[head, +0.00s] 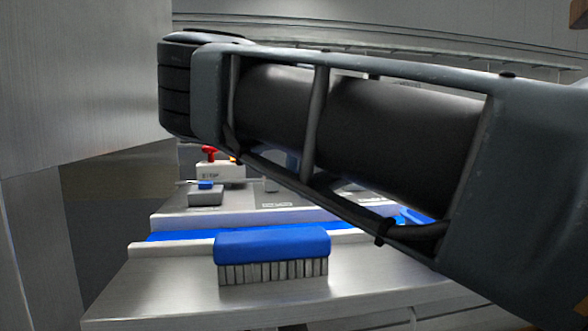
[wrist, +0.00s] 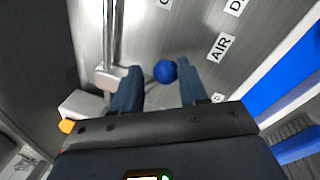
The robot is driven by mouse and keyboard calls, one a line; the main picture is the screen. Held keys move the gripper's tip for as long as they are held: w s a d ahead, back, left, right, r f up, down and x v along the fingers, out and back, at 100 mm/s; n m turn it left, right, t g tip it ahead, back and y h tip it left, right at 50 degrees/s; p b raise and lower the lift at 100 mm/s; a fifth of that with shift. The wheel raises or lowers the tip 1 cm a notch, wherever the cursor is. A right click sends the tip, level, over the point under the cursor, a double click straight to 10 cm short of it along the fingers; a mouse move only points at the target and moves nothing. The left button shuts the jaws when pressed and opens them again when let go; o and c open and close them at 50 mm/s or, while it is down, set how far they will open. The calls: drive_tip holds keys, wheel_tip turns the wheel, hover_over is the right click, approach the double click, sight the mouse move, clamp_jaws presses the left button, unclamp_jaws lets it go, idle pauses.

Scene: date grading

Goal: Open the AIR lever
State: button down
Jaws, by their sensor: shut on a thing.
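In the wrist view, the AIR label (wrist: 221,46) is on the brushed metal panel, right of a lever with a round blue knob (wrist: 165,71). The lever's thin rod runs left from the knob, toward a pale fitting (wrist: 110,77) on a vertical pipe (wrist: 108,35). My gripper (wrist: 158,68) has one finger on each side of the knob and is shut on it. Part of the rod is hidden behind the left finger. In the head view my arm crosses the picture and hides the gripper; I cannot make out the AIR lever there.
In the head view, a blue-backed brush (head: 272,246) lies on the metal bench (head: 170,290). Behind it are a small box with a blue top (head: 205,194) and a pale box (head: 221,173) with a red part (head: 209,152). A metal wall (head: 80,90) stands close on the left.

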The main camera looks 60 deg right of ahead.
drive_tip(key=n, duration=0.1)
drive_tip(key=w+d+n+p, duration=0.1)
drive_tip(key=n, duration=0.1)
drive_tip(key=n+y, duration=0.1)
drive_tip(key=shift+w+d+r, duration=0.15)
drive_tip(key=shift+w+r, duration=0.05)
drive_tip(key=shift+w, duration=0.15)
drive_tip(key=shift+w+d+f+n+p, duration=0.1)
drive_tip(key=shift+w+d+n+p, duration=0.15)
drive_tip(key=shift+n, duration=0.3)
drive_tip(key=shift+w+d+n+p, duration=0.1)
drive_tip(key=shift+n+p, duration=0.2)
drive_tip(key=shift+n, duration=0.25)
drive_tip(key=shift+f, duration=0.1)
drive_tip(key=c, duration=0.8)
unclamp_jaws()
drive_tip(key=shift+o, duration=1.3)
drive_tip(key=shift+s+d, duration=0.15)
wheel_tip(320, 180, up, 8)
drive_tip(key=s+b, duration=0.1)
drive_tip(key=shift+s+d+f, duration=0.15)
drive_tip(key=shift+s, duration=0.1)
